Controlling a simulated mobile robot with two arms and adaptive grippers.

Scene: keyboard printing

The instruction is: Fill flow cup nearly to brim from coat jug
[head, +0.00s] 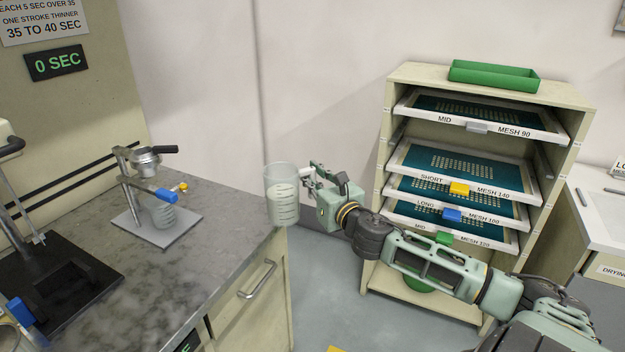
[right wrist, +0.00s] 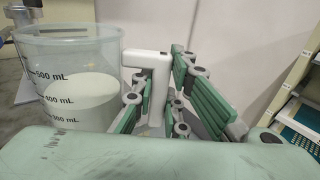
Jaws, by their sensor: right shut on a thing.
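The coat jug (head: 283,196) is a clear beaker with volume marks and pale liquid inside. My right gripper (head: 312,182) is shut on its white handle, and the jug hangs beyond the bench's right edge, above the floor. In the right wrist view the jug (right wrist: 70,85) shows liquid up to between its 400 and 500 mL marks, with the handle (right wrist: 150,85) between the fingers. My left gripper is out of view.
The stand's grey base (head: 158,228) sits on the marble bench (head: 215,235). A blue clamp part (head: 165,195) and a yellow knob stick out below the cup. A screen rack (head: 378,170) stands at right. A display (head: 56,63) reads 0 SEC.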

